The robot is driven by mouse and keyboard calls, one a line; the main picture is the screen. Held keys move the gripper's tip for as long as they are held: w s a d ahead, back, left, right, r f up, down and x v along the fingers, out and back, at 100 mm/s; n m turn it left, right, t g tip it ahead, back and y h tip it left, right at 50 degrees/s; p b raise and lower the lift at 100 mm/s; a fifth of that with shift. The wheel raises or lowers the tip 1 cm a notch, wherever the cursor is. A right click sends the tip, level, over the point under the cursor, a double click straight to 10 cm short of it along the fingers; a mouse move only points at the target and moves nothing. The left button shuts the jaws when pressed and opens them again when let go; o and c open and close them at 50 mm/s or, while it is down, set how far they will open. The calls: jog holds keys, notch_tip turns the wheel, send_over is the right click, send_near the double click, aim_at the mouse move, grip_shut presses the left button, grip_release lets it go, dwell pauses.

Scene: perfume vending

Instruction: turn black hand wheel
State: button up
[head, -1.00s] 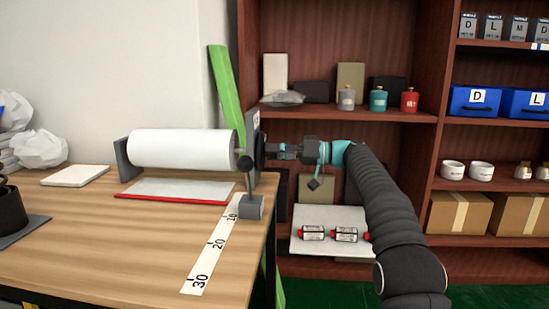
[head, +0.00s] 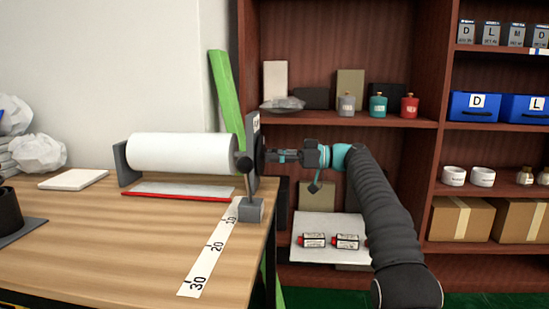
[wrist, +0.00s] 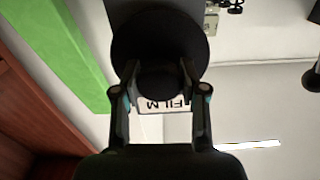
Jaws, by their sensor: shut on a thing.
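The black hand wheel (wrist: 196,50) is a round disc with a dark hub, mounted on the right side of the film roll stand. In the head view the wheel (head: 260,156) shows edge-on at the table's right end. My gripper (wrist: 160,92) has its two fingers on either side of the hub and is shut on it. In the head view my gripper (head: 277,156) reaches the wheel from the right, roughly level. The white film roll (head: 182,153) lies horizontally in the stand, left of the wheel. A label reading FILM (wrist: 165,104) is partly hidden behind the hub and fingers.
A ruler strip (head: 209,252) and a red-edged plate (head: 180,191) lie nearby. A shelf (head: 390,122) with bottles stands behind my arm.

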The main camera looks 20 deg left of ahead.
jog(key=shift+f, duration=0.1)
dwell(0.3)
jog(key=o, duration=1.2)
jog(key=shift+c, duration=0.2)
jog(key=shift+d, duration=0.1)
jog(key=v, duration=1.1)
jog(key=shift+w+d, duration=0.2)
jog(key=shift+d, duration=0.2)
